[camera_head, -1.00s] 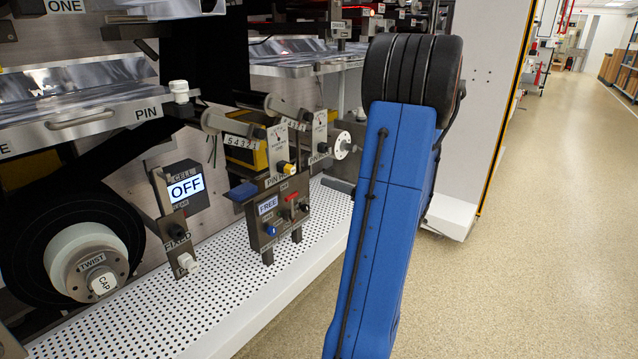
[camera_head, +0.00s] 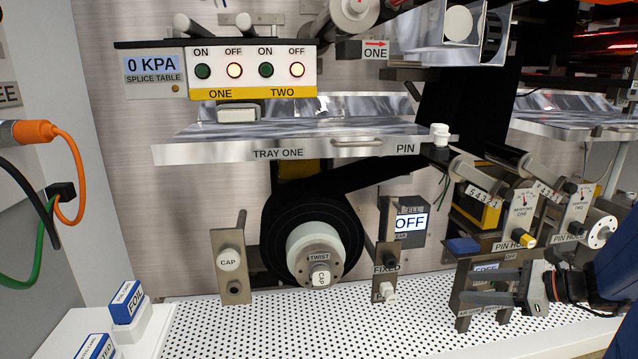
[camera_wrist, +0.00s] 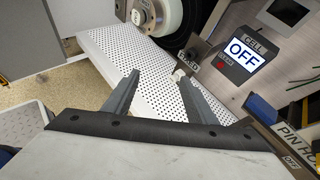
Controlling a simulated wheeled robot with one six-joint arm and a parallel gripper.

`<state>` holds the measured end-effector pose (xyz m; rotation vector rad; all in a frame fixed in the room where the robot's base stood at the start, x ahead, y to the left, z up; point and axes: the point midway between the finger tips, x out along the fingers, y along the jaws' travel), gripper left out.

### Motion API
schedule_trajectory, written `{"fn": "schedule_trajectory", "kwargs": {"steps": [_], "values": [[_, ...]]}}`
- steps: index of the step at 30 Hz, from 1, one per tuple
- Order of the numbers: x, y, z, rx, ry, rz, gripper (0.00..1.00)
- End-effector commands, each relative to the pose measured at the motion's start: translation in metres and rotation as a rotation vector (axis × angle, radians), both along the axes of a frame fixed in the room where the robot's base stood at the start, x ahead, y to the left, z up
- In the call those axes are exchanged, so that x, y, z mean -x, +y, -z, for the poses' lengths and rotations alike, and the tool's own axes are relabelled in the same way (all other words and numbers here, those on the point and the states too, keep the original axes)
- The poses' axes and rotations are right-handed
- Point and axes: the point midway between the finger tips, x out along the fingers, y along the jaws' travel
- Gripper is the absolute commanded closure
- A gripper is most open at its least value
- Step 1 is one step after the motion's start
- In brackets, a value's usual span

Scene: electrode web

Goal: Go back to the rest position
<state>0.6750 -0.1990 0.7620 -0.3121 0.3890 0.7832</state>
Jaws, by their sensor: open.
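My gripper (camera_head: 492,300) is at the lower right in the head view, in front of the panel with the FREE display (camera_head: 486,268). In the wrist view my gripper (camera_wrist: 154,80) shows two grey fingers spread apart with nothing between them. Part of my blue arm is at the right edge of the head view.
A black roll (camera_head: 268,232) with a CAP hub is mounted above the perforated shelf (camera_head: 300,325). An OFF display (camera_head: 410,223) stands right of it. TRAY ONE (camera_head: 225,152) juts out above. Blue-and-white boxes (camera_head: 126,303) and hanging cables (camera_head: 78,165) are at the left.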

Motion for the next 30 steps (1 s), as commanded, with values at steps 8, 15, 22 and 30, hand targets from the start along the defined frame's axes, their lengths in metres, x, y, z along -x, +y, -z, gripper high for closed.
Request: {"fn": "schedule_trajectory", "kwargs": {"steps": [8, 15, 22, 30], "values": [[0.049, 0.09, 0.01, 0.386, -0.055, -0.414, 0.48], [0.098, 0.13, 0.019, 0.719, -0.151, -0.767, 0.48], [0.139, 0.143, 0.022, 1.037, -0.281, -1.096, 0.48], [0.172, 0.14, 0.014, 1.408, -0.467, -1.452, 0.48]]}}
